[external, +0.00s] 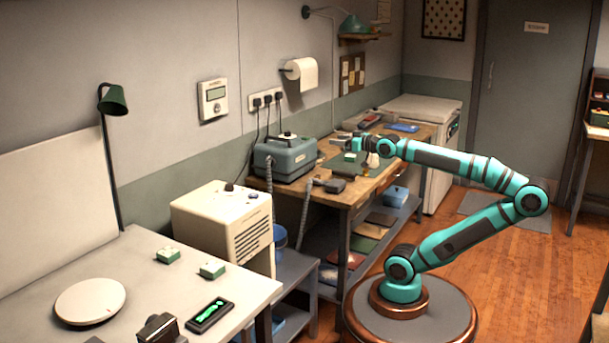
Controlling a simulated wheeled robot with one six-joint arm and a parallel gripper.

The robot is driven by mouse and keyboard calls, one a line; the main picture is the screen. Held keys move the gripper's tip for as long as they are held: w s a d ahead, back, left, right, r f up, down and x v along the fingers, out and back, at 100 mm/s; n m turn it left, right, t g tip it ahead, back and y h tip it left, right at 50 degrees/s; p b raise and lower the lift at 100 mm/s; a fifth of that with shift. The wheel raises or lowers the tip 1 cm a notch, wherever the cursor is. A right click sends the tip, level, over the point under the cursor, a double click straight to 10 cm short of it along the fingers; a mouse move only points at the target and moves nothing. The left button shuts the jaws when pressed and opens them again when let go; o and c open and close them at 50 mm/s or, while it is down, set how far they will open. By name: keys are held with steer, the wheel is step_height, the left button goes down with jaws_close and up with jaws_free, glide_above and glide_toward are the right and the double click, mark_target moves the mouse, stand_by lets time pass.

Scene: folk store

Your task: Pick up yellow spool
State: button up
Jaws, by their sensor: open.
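I cannot make out a clearly yellow spool. A small pale cream object (373,160) stands on the wooden workbench (343,190), below my wrist; it is too small to tell whether it is the spool. My arm reaches left from its round base to the bench. My gripper (353,143) is over the bench's dark green mat (340,167), up and left of the pale object. The jaws are small here; they are open, and I see nothing held between them.
A small green-and-white box (350,156) lies on the mat below my gripper. A grey machine (284,157) with a hose stands at the bench's left end. A blue item (403,128) lies at its far end. The wooden floor (525,265) right of my base is clear.

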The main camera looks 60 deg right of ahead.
steer(key=m+g+h, duration=0.5)
steer(key=m+g, duration=0.6)
steer(key=g, duration=0.3)
glide_above(317, 184)
steer(key=s+a, duration=0.1)
step_height(317, 184, down, 23)
steer(key=shift+s+a+f, duration=0.1)
steer(key=shift+s+a, duration=0.05)
steer(key=shift+x, duration=2.55)
steer(key=c, duration=1)
